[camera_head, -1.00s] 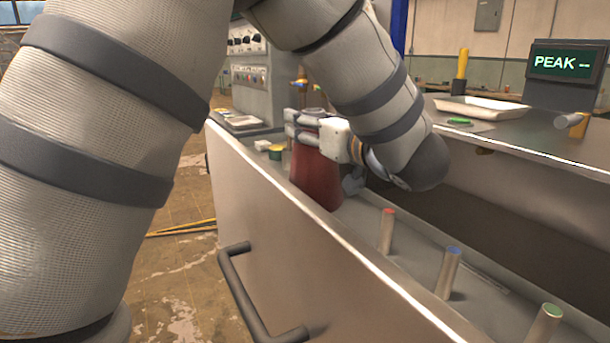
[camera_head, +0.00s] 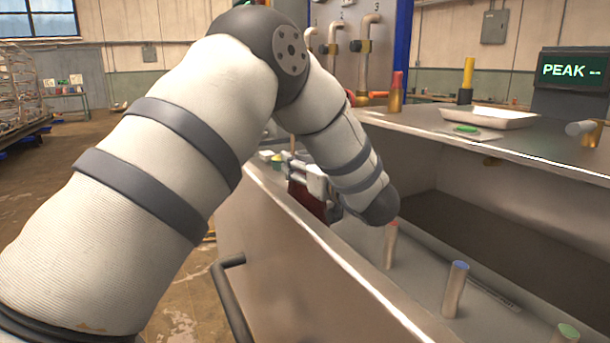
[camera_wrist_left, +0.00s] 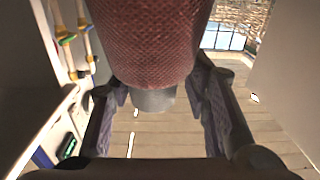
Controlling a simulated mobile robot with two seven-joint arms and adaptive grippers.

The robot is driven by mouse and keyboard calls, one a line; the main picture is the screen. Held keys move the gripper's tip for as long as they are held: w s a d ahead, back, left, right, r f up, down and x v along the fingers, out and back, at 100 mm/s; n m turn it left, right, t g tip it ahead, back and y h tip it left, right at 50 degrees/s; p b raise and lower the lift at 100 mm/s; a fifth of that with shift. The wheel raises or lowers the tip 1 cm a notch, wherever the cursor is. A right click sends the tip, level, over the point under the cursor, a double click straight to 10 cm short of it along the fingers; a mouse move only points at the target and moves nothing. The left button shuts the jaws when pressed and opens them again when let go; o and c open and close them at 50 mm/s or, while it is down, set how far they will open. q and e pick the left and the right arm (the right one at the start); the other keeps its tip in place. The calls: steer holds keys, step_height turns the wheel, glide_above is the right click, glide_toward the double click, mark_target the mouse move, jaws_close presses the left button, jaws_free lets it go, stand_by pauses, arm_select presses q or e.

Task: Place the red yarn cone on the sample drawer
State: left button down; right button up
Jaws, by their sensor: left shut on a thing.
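The red yarn cone (camera_head: 308,200) is in my left gripper (camera_head: 312,176), at the far end of the sample drawer (camera_head: 425,262), just behind its near wall. In the wrist view the red woven side of the cone (camera_wrist_left: 155,40) fills the top middle, and its grey core end shows between the fingers of my left gripper (camera_wrist_left: 157,98). The cone's lower end is partly hidden by the drawer wall in the head view, so I cannot tell whether it touches the drawer floor. My right gripper is not in view.
Posts with red (camera_head: 390,245), blue (camera_head: 455,288) and green (camera_head: 566,334) tops stand in the drawer's nearer part. A dark handle (camera_head: 232,300) is on its outer side. A bench with a white tray (camera_head: 495,117) and a display (camera_head: 580,72) lies to the right.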

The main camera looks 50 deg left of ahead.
arm_select(q)
steer(key=shift+f, duration=1.2)
steer(key=c, duration=0.9)
jaws_free()
steer(key=shift+f, duration=0.1)
steer(key=shift+o, duration=0.2)
steer(key=v, duration=1.2)
steer(key=shift+d, duration=0.1)
